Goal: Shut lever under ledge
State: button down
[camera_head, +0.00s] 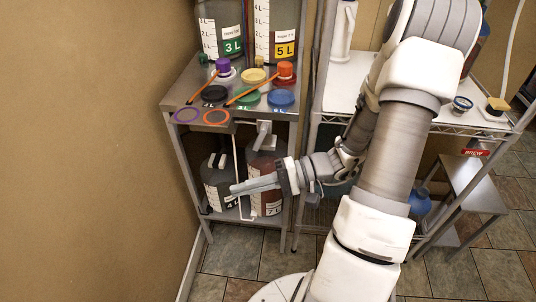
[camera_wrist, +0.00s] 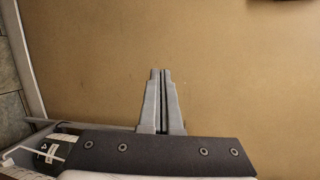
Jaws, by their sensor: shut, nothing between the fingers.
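A pale lever-like fitting (camera_head: 263,130) stands just under the front edge of the metal table top (camera_head: 180,98), above a dark reddish bucket marked 7 L (camera_head: 268,165). A second bucket (camera_head: 213,175) with a white handle-like piece (camera_head: 222,160) on top stands to its left on the lower shelf. I cannot tell for sure which piece is the lever. My gripper (camera_head: 235,188) is shut and empty, pointing left in front of the buckets and covering part of both. In the wrist view its closed fingers (camera_wrist: 161,73) point toward the bare wall; no lever is clear there.
The table top carries coloured lids, a green 3 L container (camera_head: 222,30), a yellow 5 L container (camera_head: 278,30) and orange sticks. A white wire shelf (camera_head: 345,85) stands to the right. The brown wall (camera_head: 80,150) borders the left. Tiled floor (camera_head: 235,252) is clear in front.

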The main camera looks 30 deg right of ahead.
jog(key=w+d+f+m+t+h+b, duration=0.2)
jog(key=d+f+m+t+h, duration=0.4)
jog(key=d+t, duration=0.2)
jog(key=w+d+f+m+t+h+b, duration=0.2)
jog(key=d+f+m+t+h, duration=0.4)
jog(key=d, duration=0.5)
jog(key=shift+w+f+m+t, duration=0.15)
jog(key=shift+f+m+t, duration=0.6)
jog(key=shift+t, duration=0.35)
jog(key=shift+d, duration=0.1)
jog(key=b, duration=0.2)
send_near(260, 139)
jog(key=w+d+f, duration=0.3)
jog(key=w, duration=0.1)
jog(key=w+a, duration=0.1)
jog(key=w+a+r, duration=0.1)
jog(key=w+a, duration=0.1)
jog(key=shift+r, duration=0.3)
